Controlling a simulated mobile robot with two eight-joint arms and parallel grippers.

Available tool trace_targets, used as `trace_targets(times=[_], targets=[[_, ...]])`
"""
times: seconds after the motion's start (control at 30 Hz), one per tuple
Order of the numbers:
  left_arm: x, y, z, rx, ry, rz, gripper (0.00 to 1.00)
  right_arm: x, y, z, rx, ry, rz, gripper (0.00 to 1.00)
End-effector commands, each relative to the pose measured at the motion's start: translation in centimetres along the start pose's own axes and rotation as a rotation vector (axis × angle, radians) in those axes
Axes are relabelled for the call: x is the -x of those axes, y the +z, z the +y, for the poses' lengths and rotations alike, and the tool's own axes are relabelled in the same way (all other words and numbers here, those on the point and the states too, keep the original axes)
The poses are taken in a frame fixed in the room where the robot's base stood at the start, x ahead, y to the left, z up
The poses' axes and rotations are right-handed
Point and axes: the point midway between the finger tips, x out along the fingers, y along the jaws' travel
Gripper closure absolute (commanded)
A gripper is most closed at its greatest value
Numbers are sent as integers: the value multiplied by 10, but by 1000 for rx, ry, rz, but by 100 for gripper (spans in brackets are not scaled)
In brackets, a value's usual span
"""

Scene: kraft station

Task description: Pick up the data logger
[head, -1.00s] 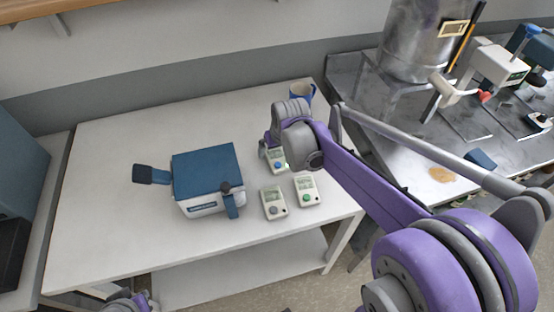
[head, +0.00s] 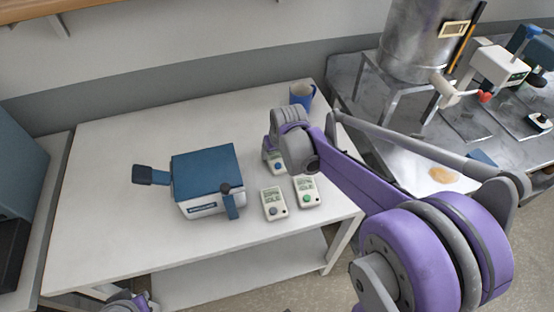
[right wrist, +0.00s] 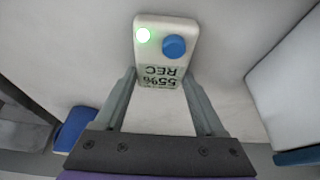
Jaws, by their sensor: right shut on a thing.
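Three pale data loggers are on the white table. The one with a blue button (head: 278,166) is partly hidden by my right gripper (head: 271,155) in the head view.
A blue-topped device (head: 207,178) with dark handles stands left of the loggers. The white table (head: 110,230) is clear at the left and front. A metal bench with equipment is at the right.

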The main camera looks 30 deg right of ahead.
Motion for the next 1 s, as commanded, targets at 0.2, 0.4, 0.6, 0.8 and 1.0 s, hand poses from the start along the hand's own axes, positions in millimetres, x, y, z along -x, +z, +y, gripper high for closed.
trace_targets(times=[0.2,0.4,0.6,0.8,1.0], targets=[[0,0,0,0,0,0,100,2,-1,0,0,0,0,86],[2,-2,0,0,0,2,100,22,-9,0,0,0,1,86],[6,-6,0,0,0,5,100,60,-25,0,0,0,0,86],[7,-8,0,0,0,6,100,86,-36,0,0,0,0,86],[8,-8,0,0,0,7,100,93,-38,0,0,0,0,86]])
